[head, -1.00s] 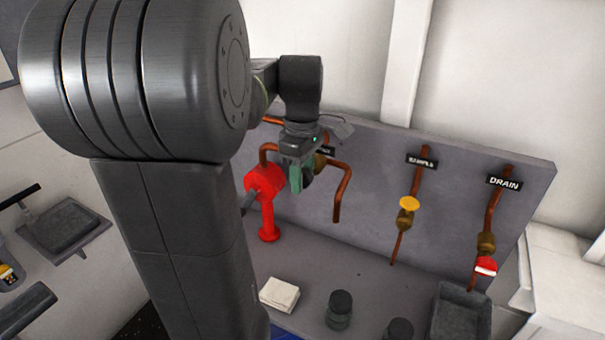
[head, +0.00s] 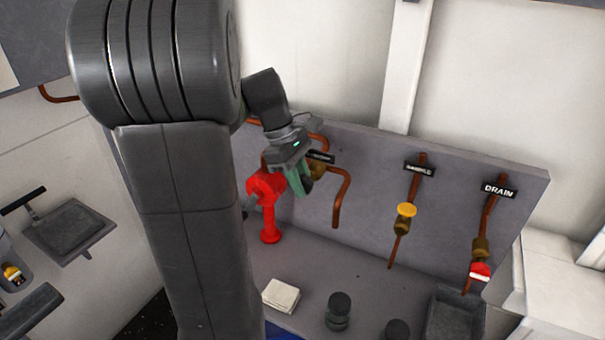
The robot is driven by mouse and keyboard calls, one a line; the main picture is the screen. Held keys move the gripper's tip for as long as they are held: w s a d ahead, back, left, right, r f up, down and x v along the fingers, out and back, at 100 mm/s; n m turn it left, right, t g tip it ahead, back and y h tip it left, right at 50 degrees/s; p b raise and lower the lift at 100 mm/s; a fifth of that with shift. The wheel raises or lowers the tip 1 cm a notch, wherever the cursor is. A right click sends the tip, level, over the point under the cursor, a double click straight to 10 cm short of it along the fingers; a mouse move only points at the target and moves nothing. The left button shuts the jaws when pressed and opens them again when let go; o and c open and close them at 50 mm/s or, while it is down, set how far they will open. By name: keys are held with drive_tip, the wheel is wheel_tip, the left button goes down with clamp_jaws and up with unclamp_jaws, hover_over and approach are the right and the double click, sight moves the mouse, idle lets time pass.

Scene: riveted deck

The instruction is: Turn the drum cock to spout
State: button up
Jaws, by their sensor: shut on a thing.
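My gripper (head: 302,184), with greenish fingers, is in the middle of the head view, tilted. It is shut on the handle of the cock at the left end of the panel, which I take for the drum cock (head: 317,168). Its brass body shows just right of the fingers; the handle is mostly hidden, so its exact angle cannot be told. A copper spout pipe (head: 343,188) bends down to the right of it. The small dark label (head: 321,157) above is unreadable.
A red pump-like fitting (head: 268,205) stands close left of my gripper. Right along the panel are a yellow-handled cock (head: 406,210) and a red-handled cock (head: 480,271) under the DRAIN label (head: 498,190). A white cloth (head: 281,295), dark jars (head: 338,310) and a grey tray (head: 455,318) lie below.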

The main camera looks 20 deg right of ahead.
drive_tip(key=shift+w+a+g+h+p, duration=0.1)
drive_tip(key=shift+w+g+h+p, duration=0.05)
drive_tip(key=shift+g+h+p, duration=0.75)
drive_tip(key=g+h, duration=0.2)
drive_tip(key=g, duration=0.1)
drive_tip(key=shift+w+f+h, duration=0.1)
drive_tip(key=shift+f+h, duration=0.1)
drive_tip(key=shift+h, duration=0.1)
drive_tip(key=g+h, duration=0.2)
drive_tip(key=shift+a+f+g, duration=0.1)
drive_tip(key=shift+f+g, duration=0.1)
drive_tip(key=shift+g, duration=0.1)
drive_tip(key=shift+f+g+h, duration=0.1)
drive_tip(key=shift+g+h, duration=1.1)
drive_tip(key=shift+g, duration=0.4)
drive_tip(key=o, duration=1)
drive_tip(key=shift+w+a, duration=0.1)
